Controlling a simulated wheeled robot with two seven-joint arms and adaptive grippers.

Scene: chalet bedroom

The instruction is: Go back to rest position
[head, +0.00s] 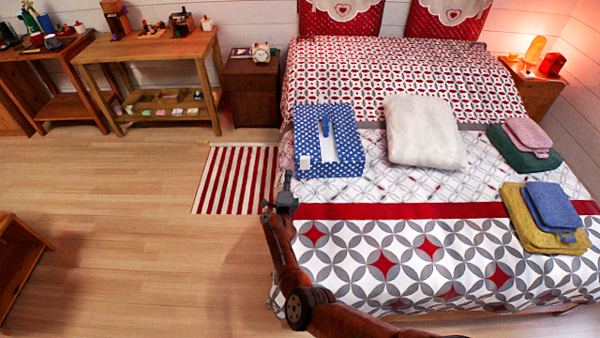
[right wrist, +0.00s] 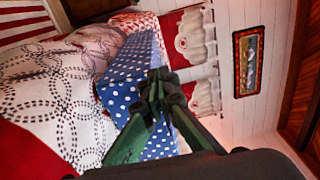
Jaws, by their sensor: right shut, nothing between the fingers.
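My right gripper (head: 287,182) shows in the head view at the near left edge of the bed (head: 420,211), in front of the blue polka-dot box (head: 347,176). Its fingers are closed and hold nothing. In the right wrist view the shut fingertips (right wrist: 158,84) overlap the blue dotted box (right wrist: 124,98) behind them; I cannot tell the exact gap. My right arm comes up from the bottom of the head view. My left gripper is in neither view.
A white folded blanket (head: 421,132) and folded cloths (head: 545,215) lie on the bed. A nightstand (head: 251,90) and wooden tables (head: 150,47) line the wall. A striped rug (head: 236,180) lies beside the bed. The wooden floor (head: 140,220) at left is mostly clear.

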